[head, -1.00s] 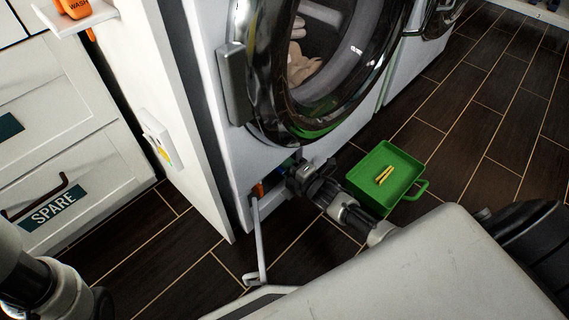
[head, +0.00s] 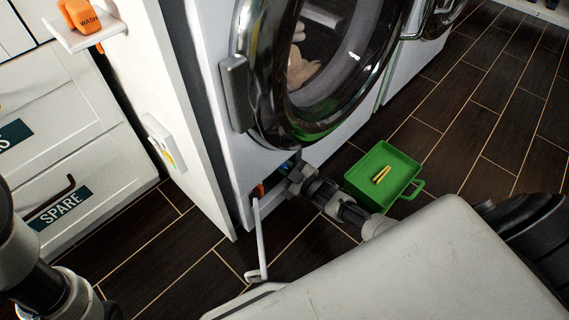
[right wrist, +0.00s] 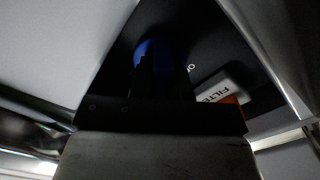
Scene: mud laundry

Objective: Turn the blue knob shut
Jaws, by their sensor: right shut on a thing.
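The blue knob (right wrist: 146,52) is inside the dark recess low on the front of the washing machine. In the right wrist view my right gripper (right wrist: 160,75) is at the knob, its dark fingers covering most of it, shut on it. In the head view a little blue (head: 284,168) shows beside my right gripper (head: 294,176), which reaches into the recess. The knob's exact angle is hard to tell. My left arm shows at the lower left of the head view, but its fingers are out of frame.
An orange part (head: 260,189) and a label reading FILTE (right wrist: 222,95) are beside the knob. A white flap (head: 259,240) hangs open below the recess. A green tray (head: 365,174) with yellow pegs is on the floor to the right. A white panel (head: 172,130) stands left.

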